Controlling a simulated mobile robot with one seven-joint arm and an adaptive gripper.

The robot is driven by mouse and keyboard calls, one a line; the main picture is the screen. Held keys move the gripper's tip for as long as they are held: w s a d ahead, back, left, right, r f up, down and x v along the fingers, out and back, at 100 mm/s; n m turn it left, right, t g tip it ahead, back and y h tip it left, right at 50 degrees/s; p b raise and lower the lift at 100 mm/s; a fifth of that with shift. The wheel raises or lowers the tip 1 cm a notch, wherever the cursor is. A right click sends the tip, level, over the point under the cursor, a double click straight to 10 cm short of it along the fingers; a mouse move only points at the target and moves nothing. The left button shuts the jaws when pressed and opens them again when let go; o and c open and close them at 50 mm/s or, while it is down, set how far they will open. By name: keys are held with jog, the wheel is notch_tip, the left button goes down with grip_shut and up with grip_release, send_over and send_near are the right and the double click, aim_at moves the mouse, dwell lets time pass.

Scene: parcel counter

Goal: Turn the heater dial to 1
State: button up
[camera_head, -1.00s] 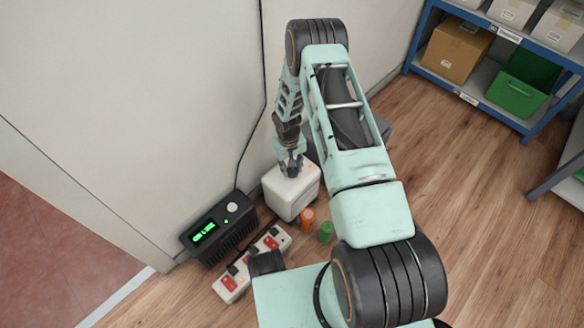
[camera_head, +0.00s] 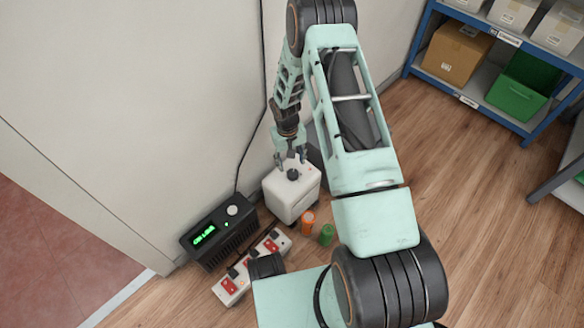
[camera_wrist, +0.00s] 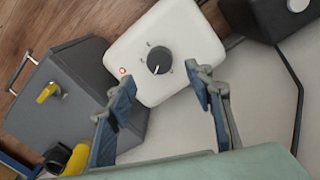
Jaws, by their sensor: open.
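The heater is a white box (camera_head: 291,196) on the floor by the wall, with a round dark dial (camera_head: 293,174) on its top. In the wrist view the dial (camera_wrist: 159,60) has a pale pointer line, and small marks stand around it, too small to read. A red ringed light (camera_wrist: 122,71) shows near one corner of the white top. My gripper (camera_head: 291,156) is open above the dial, apart from it. In the wrist view the two fingers of my gripper (camera_wrist: 161,97) are spread wide, with the dial beyond them and nothing between them.
A black unit with a green display (camera_head: 219,231) and a power strip with red switches (camera_head: 252,266) lie left of the heater.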

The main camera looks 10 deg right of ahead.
aim_at(291, 173)
jog(key=r, duration=0.5)
jog(key=shift+a+r, duration=0.2)
jog(key=shift+r, duration=0.2)
